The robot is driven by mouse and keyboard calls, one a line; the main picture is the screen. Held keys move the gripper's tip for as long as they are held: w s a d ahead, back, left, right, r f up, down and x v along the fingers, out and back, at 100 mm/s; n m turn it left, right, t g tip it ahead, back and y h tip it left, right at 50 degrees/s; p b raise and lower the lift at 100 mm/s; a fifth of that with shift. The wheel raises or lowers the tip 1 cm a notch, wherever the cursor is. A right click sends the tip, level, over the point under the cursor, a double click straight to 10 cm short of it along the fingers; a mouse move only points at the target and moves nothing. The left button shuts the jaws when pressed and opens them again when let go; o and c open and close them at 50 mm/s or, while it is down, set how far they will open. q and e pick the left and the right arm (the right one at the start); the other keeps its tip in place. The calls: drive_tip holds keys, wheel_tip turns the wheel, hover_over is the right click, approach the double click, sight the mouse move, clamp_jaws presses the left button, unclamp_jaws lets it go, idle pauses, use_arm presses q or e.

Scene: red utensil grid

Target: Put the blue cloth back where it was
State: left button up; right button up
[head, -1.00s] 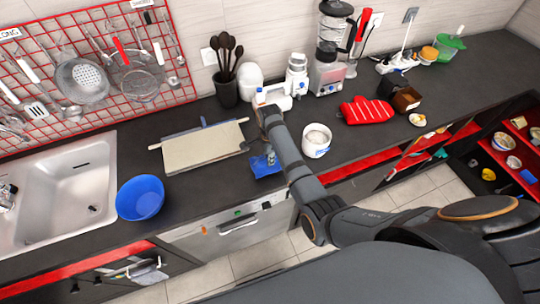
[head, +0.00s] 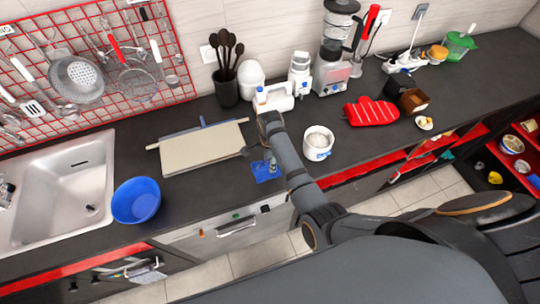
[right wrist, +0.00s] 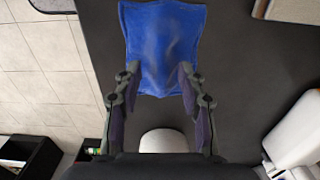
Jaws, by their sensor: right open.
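The blue cloth (head: 265,175) lies spread out on the dark counter near its front edge, to the right of the cutting board. In the right wrist view the cloth (right wrist: 165,40) is a rumpled blue rectangle beyond my fingers, with its near edge between the fingertips. My right gripper (right wrist: 157,75) is open, with one finger on each side of that near edge. In the head view the right gripper (head: 270,163) is over the cloth, and my forearm partly hides this area. Whether the fingers touch the cloth is unclear. My left gripper is out of view.
A cutting board (head: 203,148) with a rolling pin lies left of the cloth. A white tub (head: 318,143) stands just right of my forearm. A white appliance (head: 274,97) is behind. A blue bowl (head: 136,200) stands by the sink (head: 62,185).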

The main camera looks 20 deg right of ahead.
use_arm(q)
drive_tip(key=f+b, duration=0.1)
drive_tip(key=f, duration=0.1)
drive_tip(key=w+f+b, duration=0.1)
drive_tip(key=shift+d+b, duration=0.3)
drive_tip(key=shift+b, duration=0.05)
use_arm(e)
wheel_tip(320, 180, up, 11)
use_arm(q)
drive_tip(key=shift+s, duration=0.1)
use_arm(e)
drive_tip(key=shift+s+f, duration=0.1)
drive_tip(key=shift+f, duration=0.1)
